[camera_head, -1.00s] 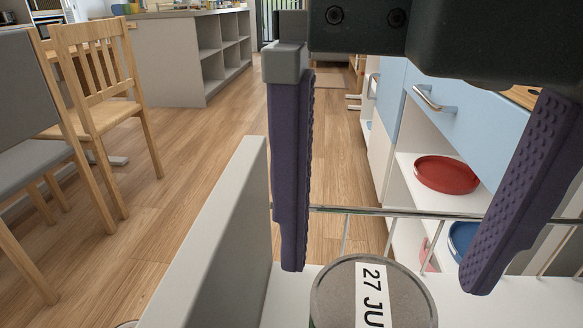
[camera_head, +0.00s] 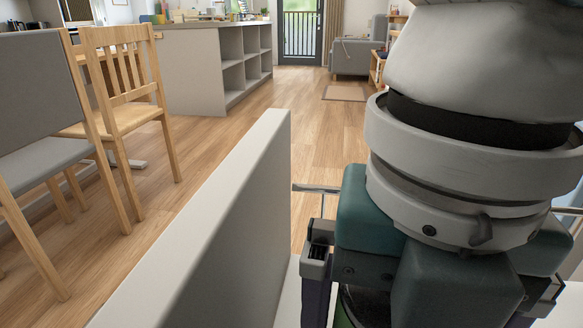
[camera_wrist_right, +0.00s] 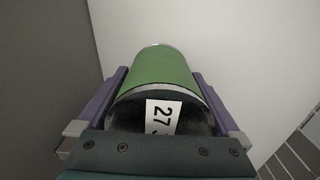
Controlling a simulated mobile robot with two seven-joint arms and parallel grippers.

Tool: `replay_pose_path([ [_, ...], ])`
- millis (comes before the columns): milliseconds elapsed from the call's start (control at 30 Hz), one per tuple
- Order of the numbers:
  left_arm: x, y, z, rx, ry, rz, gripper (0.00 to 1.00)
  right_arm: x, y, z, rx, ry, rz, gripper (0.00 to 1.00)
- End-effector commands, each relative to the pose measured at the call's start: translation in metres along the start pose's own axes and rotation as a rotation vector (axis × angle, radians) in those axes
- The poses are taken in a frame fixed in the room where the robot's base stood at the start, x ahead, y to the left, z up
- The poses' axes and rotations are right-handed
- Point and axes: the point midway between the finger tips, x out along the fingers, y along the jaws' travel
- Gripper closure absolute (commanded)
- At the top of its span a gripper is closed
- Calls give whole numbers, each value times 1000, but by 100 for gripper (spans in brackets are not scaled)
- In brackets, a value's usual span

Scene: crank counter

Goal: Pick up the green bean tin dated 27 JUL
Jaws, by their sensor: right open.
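The green tin (camera_wrist_right: 160,68) fills the middle of the right wrist view, its lid end towards the camera. A white label (camera_wrist_right: 163,116) on the lid reads "27" and part of a letter; the rest is hidden by my gripper. My right gripper (camera_wrist_right: 160,78) is open, with one purple finger on each side of the tin. I cannot tell whether either finger touches it. In the head view my right gripper (camera_head: 415,312) hides most of the tin; only a green sliver (camera_head: 342,313) shows. My left gripper is not in view.
A grey upright panel (camera_head: 232,235) stands just left of the tin, on a white surface (camera_head: 288,300). A thin metal rail (camera_head: 315,188) runs behind. Wooden chairs (camera_head: 125,100) and a shelf island (camera_head: 215,75) stand farther off on open floor.

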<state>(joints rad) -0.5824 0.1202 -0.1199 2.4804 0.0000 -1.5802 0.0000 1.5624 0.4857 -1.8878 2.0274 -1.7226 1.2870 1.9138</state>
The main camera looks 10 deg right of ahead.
Motion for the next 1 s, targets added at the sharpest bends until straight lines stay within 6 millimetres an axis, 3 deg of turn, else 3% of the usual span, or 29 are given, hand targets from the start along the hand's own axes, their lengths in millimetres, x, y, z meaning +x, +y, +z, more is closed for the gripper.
replay_pose_path([
  [200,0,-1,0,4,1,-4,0,1,0,0,1,0,0,0],
  [1000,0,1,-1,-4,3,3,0,0,0,0,1,0,0,90],
])
